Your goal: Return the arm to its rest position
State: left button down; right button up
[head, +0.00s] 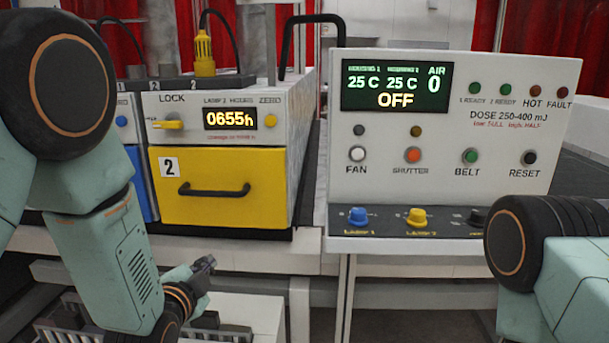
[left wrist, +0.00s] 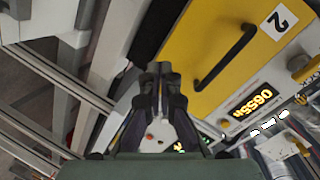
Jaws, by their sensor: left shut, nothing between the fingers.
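My left arm comes in from the left in the head view. My left gripper (head: 205,265) is low, below and in front of the yellow lamp drawer (head: 230,205). It is shut and empty, apart from the drawer and its black handle (head: 214,190). In the left wrist view the left gripper (left wrist: 160,70) has its fingers together with nothing between them. The yellow drawer also shows there, tilted (left wrist: 205,50). Part of my right arm shows at the right edge of the head view; its gripper is out of view.
A control panel (head: 455,100) with a screen reading OFF and several buttons stands at the right. A blue drawer (head: 140,185) is left of the yellow one. A white surface (head: 255,312) lies below my left gripper. Red curtains (head: 195,20) hang behind.

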pick_arm(q)
jog(key=s+a+f+n+g+b, duration=0.25)
jog(key=s+f+n+g, duration=0.6)
jog(key=s+f, duration=1.1)
jog(key=s+f+n+g+b, duration=0.2)
jog(key=s+f+g, duration=0.1)
jog(key=s+f, duration=0.4)
jog(key=s+f+n+g+b, duration=0.2)
jog(key=s+f+g, duration=0.2)
jog(key=s, duration=0.9)
notch_tip(320, 180, down, 4)
jog(key=shift+s+r, duration=0.25)
jog(key=shift+s, duration=0.1)
jog(key=shift+s+y, duration=0.1)
jog(key=shift+y, duration=0.2)
jog(key=c, duration=2)
grip_release()
jog(key=shift+c, duration=0.2)
